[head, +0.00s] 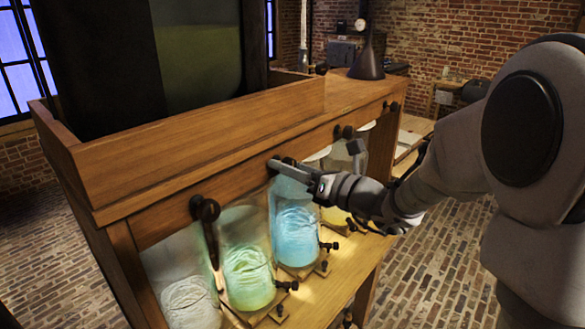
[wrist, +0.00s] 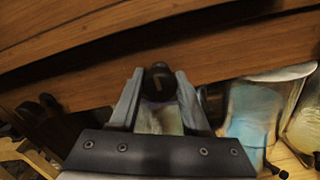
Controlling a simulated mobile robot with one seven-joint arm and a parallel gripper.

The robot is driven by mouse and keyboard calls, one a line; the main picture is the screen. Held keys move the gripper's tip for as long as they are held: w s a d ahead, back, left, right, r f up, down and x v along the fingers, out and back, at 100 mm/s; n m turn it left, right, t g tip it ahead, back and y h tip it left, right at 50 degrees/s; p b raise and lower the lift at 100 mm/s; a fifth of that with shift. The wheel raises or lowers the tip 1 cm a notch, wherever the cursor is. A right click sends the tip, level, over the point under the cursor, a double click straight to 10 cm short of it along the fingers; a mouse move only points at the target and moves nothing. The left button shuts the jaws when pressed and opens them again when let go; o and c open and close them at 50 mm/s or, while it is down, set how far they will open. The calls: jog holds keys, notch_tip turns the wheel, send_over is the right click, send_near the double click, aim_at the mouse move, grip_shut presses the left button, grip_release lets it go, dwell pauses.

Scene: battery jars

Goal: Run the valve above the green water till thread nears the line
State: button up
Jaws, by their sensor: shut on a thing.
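A jar with green water (head: 248,277) stands on the lower shelf in the head view, with a pale coiled mass inside. My gripper (head: 277,166) is at a dark valve knob on the front beam, up from the green and blue jars. In the wrist view my gripper (wrist: 157,88) has its two jaws on either side of this dark knob (wrist: 158,76) and is shut on it. A pale, partly greenish jar shows blurred between the jaws. The blue jar (wrist: 253,110) is to their right. The thread and the line cannot be made out.
Other dark valve knobs sit along the beam, one to the left (head: 205,208) and one to the right (head: 345,131). A white-filled jar (head: 190,303) is at left. The wooden cabinet's raised edge (head: 190,140) lies behind my gripper. Brick floor is open at right.

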grip_shut()
jog(key=shift+f+n+b, duration=0.3)
jog(key=shift+n+b, duration=0.4)
jog(key=shift+b, duration=0.55)
jog(key=n+b, duration=0.4)
jog(key=b, duration=0.3)
jog(key=shift+n, duration=0.4)
jog(key=shift+r+n, duration=0.25)
jog(key=shift+n, duration=0.15)
jog(key=shift+b, duration=0.4)
